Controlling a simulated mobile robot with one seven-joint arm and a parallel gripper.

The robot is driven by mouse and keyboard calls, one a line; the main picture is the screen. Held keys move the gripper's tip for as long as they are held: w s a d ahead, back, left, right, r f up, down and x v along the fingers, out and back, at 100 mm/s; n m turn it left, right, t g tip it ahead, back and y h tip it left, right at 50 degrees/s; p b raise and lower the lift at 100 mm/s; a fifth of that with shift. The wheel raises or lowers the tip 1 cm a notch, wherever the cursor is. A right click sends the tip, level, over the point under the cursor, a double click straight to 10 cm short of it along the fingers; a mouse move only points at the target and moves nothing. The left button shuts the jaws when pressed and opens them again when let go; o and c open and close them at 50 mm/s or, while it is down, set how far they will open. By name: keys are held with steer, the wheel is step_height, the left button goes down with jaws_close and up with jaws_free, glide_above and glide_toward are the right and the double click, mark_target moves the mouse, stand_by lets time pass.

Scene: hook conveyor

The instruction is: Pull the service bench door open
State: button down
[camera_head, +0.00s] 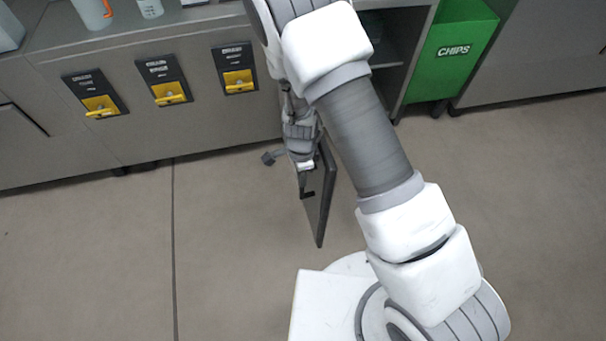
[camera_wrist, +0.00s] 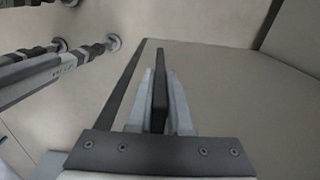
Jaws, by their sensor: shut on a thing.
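The service bench (camera_head: 200,125) has a grey front. Its door (camera_head: 314,212) stands swung out from the bench, seen nearly edge-on, with the interior partly exposed behind my arm. In the wrist view the door is the broad grey panel (camera_wrist: 225,85) with a dark edge. My gripper (camera_head: 304,180) is at the door's face, shut on the dark handle bar. In the wrist view my gripper (camera_wrist: 160,100) has the upright dark handle (camera_wrist: 160,70) between its two pale fingers. My arm hides the hinge side and part of the opening.
Several yellow-handled switches (camera_head: 170,93) line the bench front at left. A green CHIPS bin (camera_head: 450,55) stands right of the opening. Bottles (camera_head: 92,12) stand on the bench top. The floor (camera_head: 230,240) left of the door is clear.

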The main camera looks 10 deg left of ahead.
steer(key=c, duration=0.8)
jaws_free()
steer(key=shift+c, duration=0.2)
steer(key=shift+r, duration=0.1)
step_height(320, 180, up, 17)
steer(key=p, duration=0.5)
steer(key=shift+r, duration=0.15)
